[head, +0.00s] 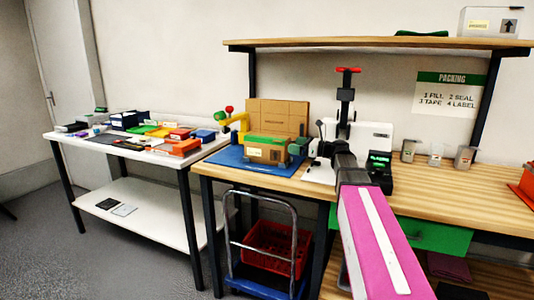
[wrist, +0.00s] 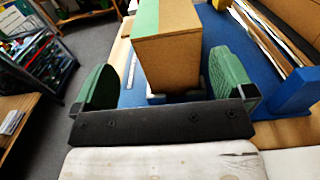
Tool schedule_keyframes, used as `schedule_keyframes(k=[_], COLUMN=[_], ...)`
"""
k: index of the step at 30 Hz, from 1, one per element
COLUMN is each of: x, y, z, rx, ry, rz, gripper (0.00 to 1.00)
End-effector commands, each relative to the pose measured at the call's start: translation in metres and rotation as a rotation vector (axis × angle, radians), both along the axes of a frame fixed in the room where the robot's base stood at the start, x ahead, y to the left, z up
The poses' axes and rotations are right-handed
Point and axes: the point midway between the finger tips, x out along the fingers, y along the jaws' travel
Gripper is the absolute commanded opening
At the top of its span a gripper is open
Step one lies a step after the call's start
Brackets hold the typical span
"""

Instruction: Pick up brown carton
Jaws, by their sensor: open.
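The brown carton (head: 267,154), a small box with a green strip on top, stands on a blue mat (head: 228,160) at the left end of the wooden bench. It also shows in the wrist view (wrist: 172,52), upright at top centre. My gripper (wrist: 165,82) is open, with one green finger to the left of the carton and one to the right. The carton's lower part is partly hidden by shadow and the dark gripper bar.
Flat brown cardboard (head: 278,116) stands upright behind the carton. A red-topped device (head: 347,88) and a white machine (head: 374,138) stand to the right, with metal cups (head: 408,150) beyond. A white table (head: 150,153) with colourful items is at left. A cart with a red crate (head: 272,246) stands below.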

Motion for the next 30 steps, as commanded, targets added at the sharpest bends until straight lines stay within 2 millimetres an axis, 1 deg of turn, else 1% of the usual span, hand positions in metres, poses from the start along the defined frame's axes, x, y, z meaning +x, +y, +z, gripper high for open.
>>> schedule_keyframes(k=[1,3,11,19,22,27,28,29,30], x=[0.005,0.008,0.015,0.030,0.031,0.031,0.031,0.031,0.031], y=[0.008,0.016,0.032,0.065,0.069,0.069,0.069,0.069,0.069], z=[0.000,0.000,-0.001,-0.002,-0.002,-0.002,-0.002,-0.002,-0.002], rx=[0.000,0.000,0.000,-0.001,-0.001,-0.001,0.000,0.000,0.000], ry=[0.000,0.000,0.000,-0.001,-0.001,-0.001,-0.001,-0.001,-0.001], rz=[0.001,0.001,0.000,0.000,-0.003,-0.003,-0.003,-0.003,-0.003], gripper=[1.00,1.00,1.00,1.00,1.00,1.00,0.94,0.84,0.71])
